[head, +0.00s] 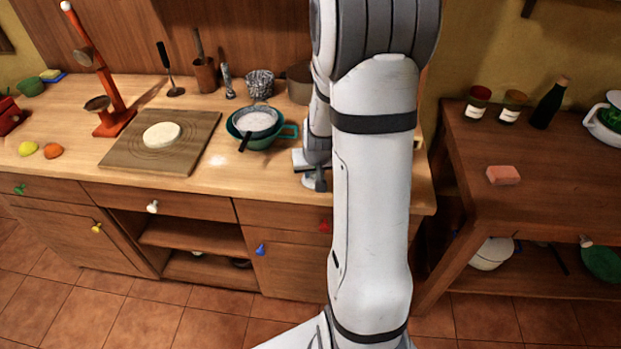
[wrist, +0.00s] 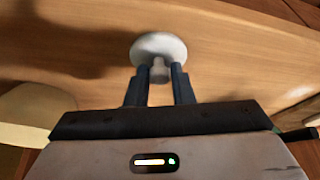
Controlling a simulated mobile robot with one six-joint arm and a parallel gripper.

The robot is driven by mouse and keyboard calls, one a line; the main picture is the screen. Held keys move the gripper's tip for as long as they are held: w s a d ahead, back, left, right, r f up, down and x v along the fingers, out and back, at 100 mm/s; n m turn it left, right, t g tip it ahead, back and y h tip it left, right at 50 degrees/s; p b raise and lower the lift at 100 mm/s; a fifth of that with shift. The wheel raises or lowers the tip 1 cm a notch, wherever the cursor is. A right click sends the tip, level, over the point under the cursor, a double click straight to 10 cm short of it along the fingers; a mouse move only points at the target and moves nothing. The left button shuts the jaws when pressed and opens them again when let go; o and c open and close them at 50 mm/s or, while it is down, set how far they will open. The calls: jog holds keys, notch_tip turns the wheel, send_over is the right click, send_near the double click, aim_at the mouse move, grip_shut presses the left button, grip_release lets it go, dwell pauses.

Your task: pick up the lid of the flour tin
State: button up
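In the wrist view a pale grey-white round lid (wrist: 172,45) with a short knob shows in front of the wood surface. My gripper (wrist: 161,74) has its two dark fingers on either side of the knob, close against it, and looks shut on it. I cannot tell how high the lid is above the wood. In the head view my gripper (head: 316,182) is small, near the front edge of the counter, partly hidden behind my own arm. I cannot make out the flour tin there for certain.
A green bowl with a sieve (head: 257,122) stands left of my gripper on the counter (head: 225,175). A board (head: 121,154) with dough lies farther left. A pot (head: 299,84) stands behind. A side table (head: 455,120) with jars, a bottle and a pink block is at right.

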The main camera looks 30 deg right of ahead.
grip_shut()
